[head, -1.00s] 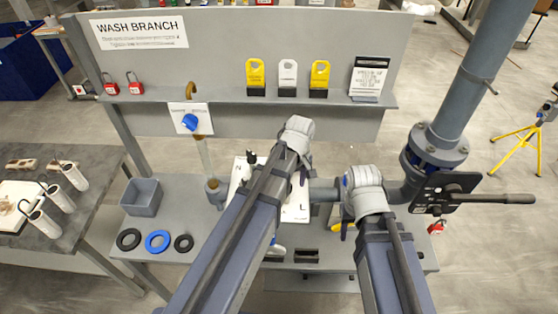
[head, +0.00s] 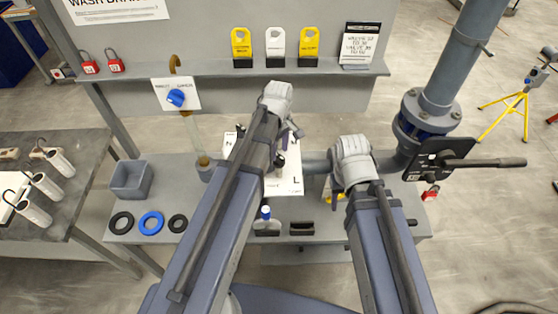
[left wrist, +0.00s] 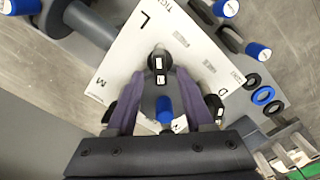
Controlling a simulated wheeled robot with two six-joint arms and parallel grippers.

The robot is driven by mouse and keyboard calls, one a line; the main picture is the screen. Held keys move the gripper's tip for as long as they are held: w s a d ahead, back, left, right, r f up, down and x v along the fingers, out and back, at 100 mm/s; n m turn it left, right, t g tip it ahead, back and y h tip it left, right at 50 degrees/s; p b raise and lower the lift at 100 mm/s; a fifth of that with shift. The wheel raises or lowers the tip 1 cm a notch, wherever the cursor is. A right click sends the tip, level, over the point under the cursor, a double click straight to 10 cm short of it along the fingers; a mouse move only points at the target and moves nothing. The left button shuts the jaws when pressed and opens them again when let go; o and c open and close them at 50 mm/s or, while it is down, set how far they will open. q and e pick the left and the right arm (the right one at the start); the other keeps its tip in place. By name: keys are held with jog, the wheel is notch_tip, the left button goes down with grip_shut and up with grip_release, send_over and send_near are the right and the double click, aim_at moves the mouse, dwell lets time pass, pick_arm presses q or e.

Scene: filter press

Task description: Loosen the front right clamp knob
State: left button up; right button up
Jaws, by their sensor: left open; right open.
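The white plate (head: 292,183) with printed letters lies on the grey bench. In the left wrist view the plate (left wrist: 118,65) shows the letters L, M and D and black knobs. One black knob with small white labels (left wrist: 158,61) stands near the L, between the purple fingertips of my left gripper (left wrist: 158,80). The jaws are open around it; I cannot tell whether they touch it. A blue-topped part (left wrist: 164,108) shows between the fingers, nearer the palm. In the head view my left forearm hides much of the plate.
A grey bin (head: 131,180) and several rings, one of them blue (head: 151,223), lie on the left of the bench. A black lever valve (head: 440,160) on the pipe stands at right. A shelf (head: 205,73) with tags crosses behind.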

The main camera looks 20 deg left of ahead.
aim_at(279, 155)
pick_arm(q)
notch_tip(279, 155, down, 4)
jog(key=shift+r+b, duration=0.2)
jog(key=shift+b, duration=1.05)
jog(key=shift+r, duration=0.1)
grip_shut()
